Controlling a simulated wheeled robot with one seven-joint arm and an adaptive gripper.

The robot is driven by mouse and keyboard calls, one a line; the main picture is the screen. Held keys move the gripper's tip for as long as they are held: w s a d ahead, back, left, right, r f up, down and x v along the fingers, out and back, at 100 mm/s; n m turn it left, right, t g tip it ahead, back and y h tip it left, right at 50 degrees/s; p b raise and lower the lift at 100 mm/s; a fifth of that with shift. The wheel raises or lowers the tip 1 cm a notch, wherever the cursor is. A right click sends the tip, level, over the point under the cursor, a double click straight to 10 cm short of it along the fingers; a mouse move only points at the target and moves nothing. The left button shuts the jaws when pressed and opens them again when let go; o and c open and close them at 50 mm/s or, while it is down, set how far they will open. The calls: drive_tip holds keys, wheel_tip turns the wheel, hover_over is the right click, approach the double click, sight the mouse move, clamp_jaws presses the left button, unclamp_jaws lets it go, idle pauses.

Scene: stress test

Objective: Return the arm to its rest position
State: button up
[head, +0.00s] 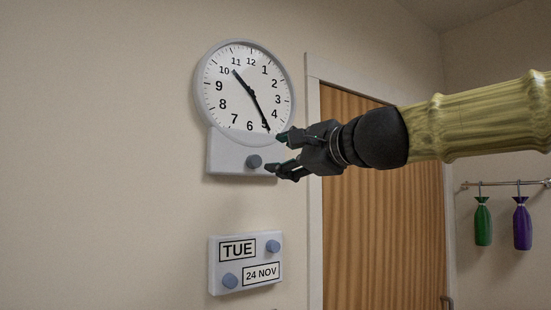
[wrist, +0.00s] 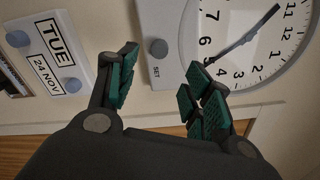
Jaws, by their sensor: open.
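My gripper (head: 283,154) is open and empty, held out in front of the wall at the lower right of the round clock (head: 222,105). My arm reaches in from the right edge of the head view. In the wrist view, my gripper's (wrist: 163,85) two green-padded fingers stand apart, with the clock's grey knob (wrist: 158,47) marked SET beyond the gap. The knob also shows in the head view (head: 254,161), just left of the fingertips. I cannot tell whether a finger touches the clock housing.
A calendar box (head: 237,286) reading TUE and 24 NOV hangs below the clock. A wooden door (head: 380,240) in a white frame stands behind my arm. Green (head: 482,222) and purple (head: 522,224) bottle-like items hang from a rail at the right. Bare wall lies left of the clock.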

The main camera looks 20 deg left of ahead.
drive_tip(key=shift+s+d, duration=0.3)
drive_tip(key=shift+d, duration=0.35)
drive_tip(key=shift+a, duration=0.1)
drive_tip(key=shift+f, duration=0.1)
